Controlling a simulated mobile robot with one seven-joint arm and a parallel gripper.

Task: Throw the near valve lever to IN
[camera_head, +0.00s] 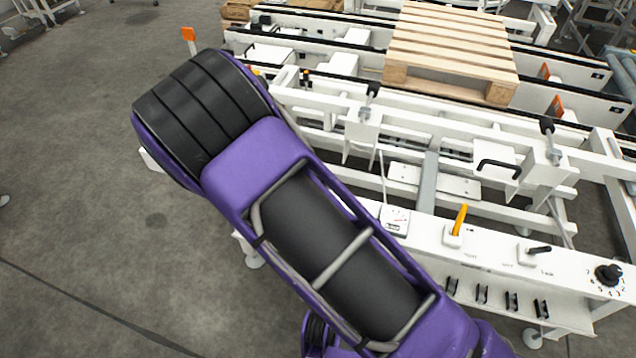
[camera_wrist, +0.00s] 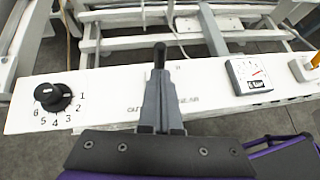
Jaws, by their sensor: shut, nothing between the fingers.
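In the wrist view my gripper (camera_wrist: 160,75) is shut and empty, its grey fingers reaching over the white control panel (camera_wrist: 105,88). Lettering that seems to read OUT and NEAR shows on either side of the fingers. The near valve lever cannot be made out clearly. The fingers cover that part of the panel, and I cannot tell if the dark tip ahead of them is lever or fingertip. Which way the lever points and whether the fingers touch it cannot be told. In the head view my purple arm hides the gripper and this part of the panel.
A numbered black dial (camera_wrist: 52,96) sits left of the fingers, a gauge (camera_wrist: 250,75) right. In the head view a yellow lever (camera_head: 460,219), a black lever (camera_head: 539,250) and another dial (camera_head: 607,274) stand along the panel. A wooden pallet (camera_head: 452,45) rests on the conveyor behind.

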